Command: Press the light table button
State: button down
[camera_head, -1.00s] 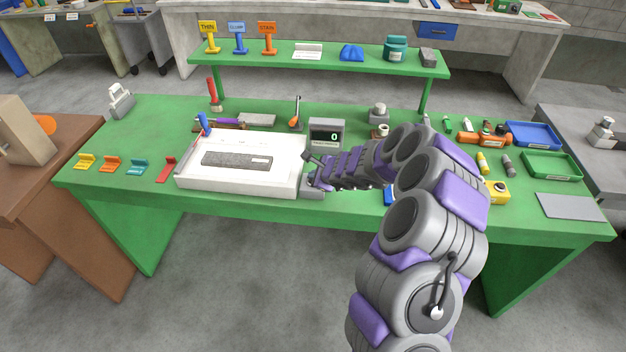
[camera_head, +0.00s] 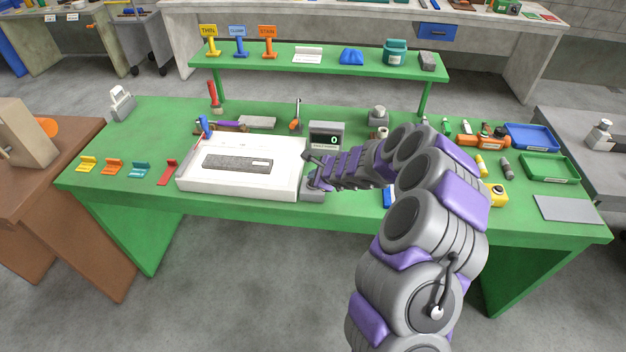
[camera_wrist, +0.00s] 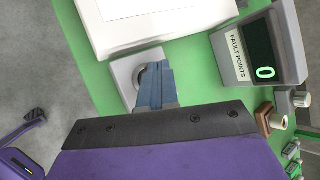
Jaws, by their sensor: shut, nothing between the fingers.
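The white light table (camera_head: 285,183) lies on the green bench with a dark grey strip (camera_head: 237,163) on its top. A corner of it shows in the wrist view (camera_wrist: 125,28). A light grey button box (camera_wrist: 122,70) sits at its right front corner; it also shows in the head view (camera_head: 311,195). Its round grey button (camera_wrist: 138,76) is partly hidden behind my fingers. My gripper (camera_wrist: 154,68) is shut and empty, its blue-grey fingertips over the button. I cannot tell whether they touch it.
A grey display (camera_head: 327,134) reading 0 stands just behind my gripper, labelled FAULT POINTS in the wrist view (camera_wrist: 262,48). Coloured tags, including a red one (camera_head: 168,172), stand left of the light table. A green shelf (camera_head: 320,66) rises behind.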

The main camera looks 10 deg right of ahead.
jog(key=shift+r+p, duration=2.25)
jog(key=shift+r, duration=0.4)
jog(key=shift+f, duration=0.1)
